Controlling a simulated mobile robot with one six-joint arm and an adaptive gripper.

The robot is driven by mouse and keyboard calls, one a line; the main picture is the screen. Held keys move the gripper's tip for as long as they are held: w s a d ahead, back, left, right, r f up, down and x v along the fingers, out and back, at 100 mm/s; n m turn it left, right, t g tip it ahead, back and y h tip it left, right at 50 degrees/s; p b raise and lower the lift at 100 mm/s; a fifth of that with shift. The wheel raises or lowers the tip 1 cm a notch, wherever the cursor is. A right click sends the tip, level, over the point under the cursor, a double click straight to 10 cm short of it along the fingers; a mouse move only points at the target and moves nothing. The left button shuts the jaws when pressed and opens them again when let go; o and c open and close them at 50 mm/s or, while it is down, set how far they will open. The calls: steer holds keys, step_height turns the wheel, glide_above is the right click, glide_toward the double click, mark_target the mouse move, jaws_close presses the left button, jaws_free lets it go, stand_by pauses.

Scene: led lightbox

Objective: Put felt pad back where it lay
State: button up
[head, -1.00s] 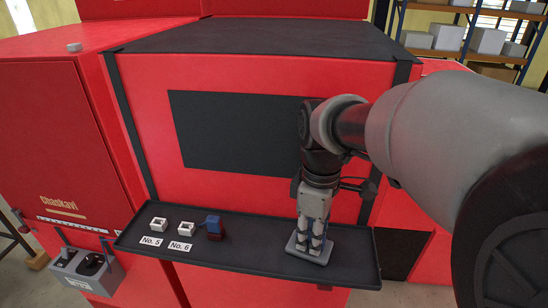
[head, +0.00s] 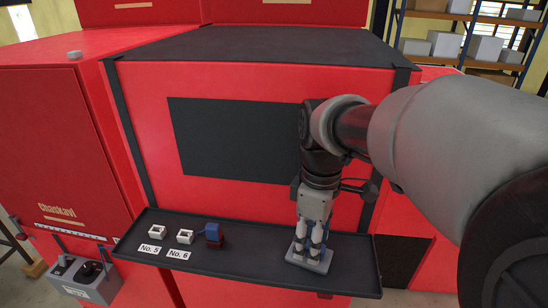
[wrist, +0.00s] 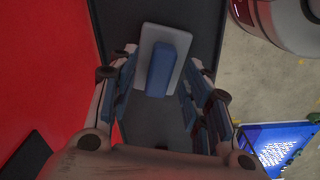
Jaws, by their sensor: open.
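A blue block (wrist: 161,68) lies on a pale grey rectangular plate (wrist: 158,38) in the wrist view. The plate (head: 325,267) rests on the right part of the black shelf (head: 225,257). I cannot tell for sure whether the blue block is the felt pad. My gripper (head: 309,255) points down over the plate. Its fingers (wrist: 162,72) are open on either side of the blue block, with gaps visible. In the head view the fingers hide most of that block.
On the shelf's left stand two white square holders (head: 155,231) (head: 185,236), with labels No. 5 (head: 150,248) and No. 6 (head: 179,254). Beside them is another blue block (head: 212,230) with a dark red part (head: 214,243). The red cabinet wall (head: 240,85) rises behind. The shelf's middle is clear.

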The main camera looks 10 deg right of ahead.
step_height(320, 180, up, 10)
steer(key=shift+r, duration=0.25)
